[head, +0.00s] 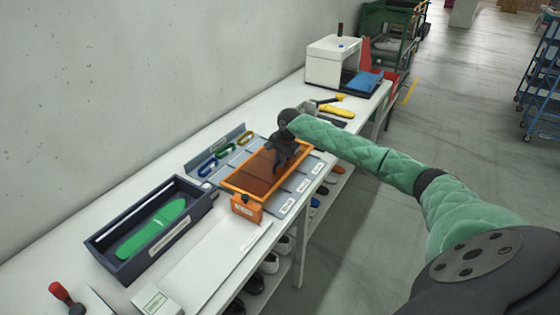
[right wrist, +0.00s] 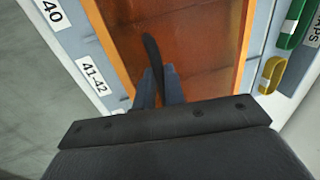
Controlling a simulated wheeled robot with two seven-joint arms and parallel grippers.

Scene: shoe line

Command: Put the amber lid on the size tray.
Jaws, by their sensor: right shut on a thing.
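The amber lid (head: 255,176) is a see-through orange-brown panel in a bright orange frame. It lies over the size tray (head: 301,183), a blue-grey tray with white size labels along its front edge. I cannot tell whether the lid touches the tray or is slightly above it. My right gripper (head: 280,164) is over the lid's far half, pointing down. In the right wrist view, its fingers (right wrist: 159,88) are shut on a dark upright grip on the lid (right wrist: 195,45). Labels "40" and "41-42" show on the tray there (right wrist: 70,45). My left gripper is not in view.
An orange block (head: 246,208) with a dark knob stands at the lid's near end. A dark box (head: 120,262) with a green insole is nearer left.

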